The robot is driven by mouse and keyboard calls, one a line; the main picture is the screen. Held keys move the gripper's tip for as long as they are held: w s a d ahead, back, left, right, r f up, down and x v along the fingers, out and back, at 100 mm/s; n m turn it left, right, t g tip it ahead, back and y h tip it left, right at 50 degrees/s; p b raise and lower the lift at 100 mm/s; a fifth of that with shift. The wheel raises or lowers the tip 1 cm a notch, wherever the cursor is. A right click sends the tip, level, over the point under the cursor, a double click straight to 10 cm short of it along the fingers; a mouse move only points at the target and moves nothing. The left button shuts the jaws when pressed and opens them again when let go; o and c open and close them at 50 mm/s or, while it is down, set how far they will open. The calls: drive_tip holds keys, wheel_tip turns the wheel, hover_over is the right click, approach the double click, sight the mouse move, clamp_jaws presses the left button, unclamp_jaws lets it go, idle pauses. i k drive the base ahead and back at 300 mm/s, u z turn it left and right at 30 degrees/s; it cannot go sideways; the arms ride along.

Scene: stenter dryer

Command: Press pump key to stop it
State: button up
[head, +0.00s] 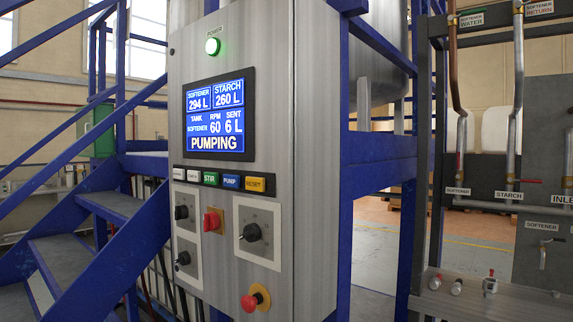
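The blue PUMP key (231,182) is on a grey metal control cabinet (310,120), in a row of keys under the screen. The green STIR key (211,179) is to its left and the yellow-orange RESET key (255,184) to its right. The lit screen (219,114) reads softener 294 L, starch 260 L, tank softener, RPM 60, sent 6 L, and PUMPING. The green power lamp (212,46) above it is lit. My gripper is not in view.
Below the keys are a red switch (212,221), a large black knob (252,232) and a red mushroom button (252,302). Blue stairs (75,240) stand left of the cabinet. A pipe rack with labelled valves (485,190) stands at right.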

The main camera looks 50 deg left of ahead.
sight(232, 181)
drive_tip(key=u, duration=1.25)
drive_tip(key=k, duration=0.4)
drive_tip(key=u, duration=0.8)
drive_tip(key=i, duration=0.5)
drive_tip(key=z, duration=0.05)
